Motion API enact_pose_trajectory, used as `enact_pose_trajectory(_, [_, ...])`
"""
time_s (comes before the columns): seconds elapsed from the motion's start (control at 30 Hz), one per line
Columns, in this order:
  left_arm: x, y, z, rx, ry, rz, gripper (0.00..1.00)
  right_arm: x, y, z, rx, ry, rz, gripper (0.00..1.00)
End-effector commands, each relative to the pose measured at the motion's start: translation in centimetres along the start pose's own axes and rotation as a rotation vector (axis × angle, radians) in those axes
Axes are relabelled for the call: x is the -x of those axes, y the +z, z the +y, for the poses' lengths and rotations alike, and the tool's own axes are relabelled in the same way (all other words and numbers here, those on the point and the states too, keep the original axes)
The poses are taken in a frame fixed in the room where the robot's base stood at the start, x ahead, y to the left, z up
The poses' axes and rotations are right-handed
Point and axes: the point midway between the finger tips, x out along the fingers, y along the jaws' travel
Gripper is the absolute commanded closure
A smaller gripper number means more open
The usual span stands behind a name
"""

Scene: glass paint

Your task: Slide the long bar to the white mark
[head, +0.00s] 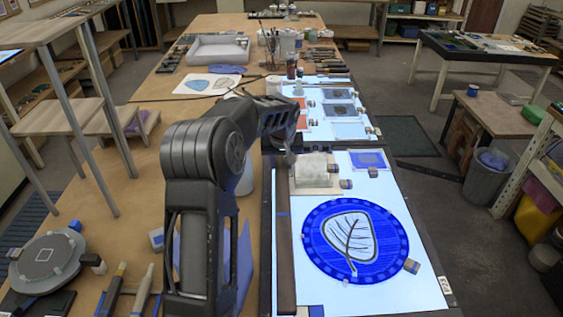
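A long dark bar (286,255) lies lengthwise along the left side of the near light panel (410,285), left of the round blue glass piece (315,262). A thin blue line crosses the bar partway along. My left arm reaches forward from the lower middle. My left gripper (284,158) is above the far end of the bar, near a pale block. Its fingertips are dark and small, so I cannot tell their opening or any contact with the bar. I cannot clearly pick out the white mark against the bright panel. My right gripper is out of view.
Small blocks sit around the blue glass. A second light panel (325,110) with coloured tiles lies beyond. Tools and a round grey plate (45,262) are at lower left.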

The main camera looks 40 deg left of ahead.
Motion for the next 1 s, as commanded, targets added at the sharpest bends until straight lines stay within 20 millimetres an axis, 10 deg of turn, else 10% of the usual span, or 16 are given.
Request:
enact_pose_trajectory(0.4, [0.03, -0.01, 0.0, 0.0, 0.0, 0.0, 1.0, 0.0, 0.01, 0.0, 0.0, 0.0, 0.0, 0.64])
enact_pose_trajectory(1.0, [0.04, -0.01, 0.0, 0.0, 0.0, 0.0, 1.0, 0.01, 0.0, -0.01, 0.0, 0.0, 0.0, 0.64])
